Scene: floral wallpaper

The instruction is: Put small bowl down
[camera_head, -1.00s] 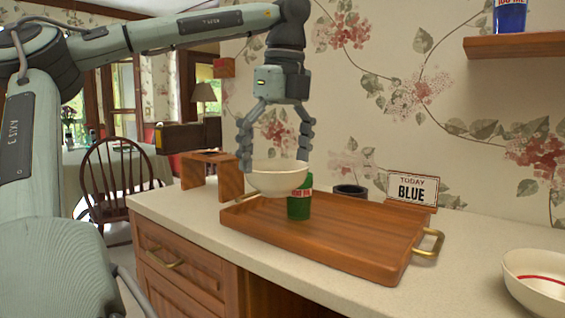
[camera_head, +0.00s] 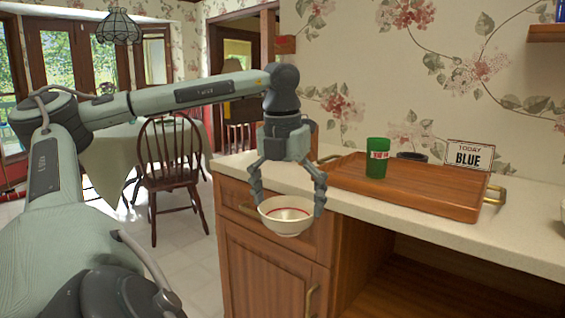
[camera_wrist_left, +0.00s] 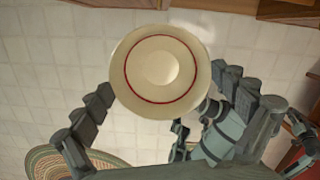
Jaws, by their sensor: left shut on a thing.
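My left gripper (camera_head: 289,207) points down and is shut on the small bowl (camera_head: 287,222), a cream bowl with a red ring inside. Its fingers sit at opposite sides of the rim. The bowl is nearly upright in the air, in front of the cabinet and off the counter, over the floor. In the left wrist view the bowl (camera_wrist_left: 160,72) shows from above, empty, with floor tiles behind it.
The counter (camera_head: 400,215) carries a wooden tray (camera_head: 430,192) with brass handles, a green cup (camera_head: 377,160), a dark round container (camera_head: 412,156) and a "TODAY BLUE" sign (camera_head: 469,155). A wooden chair (camera_head: 172,165) stands at the left. The counter's front strip is bare.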

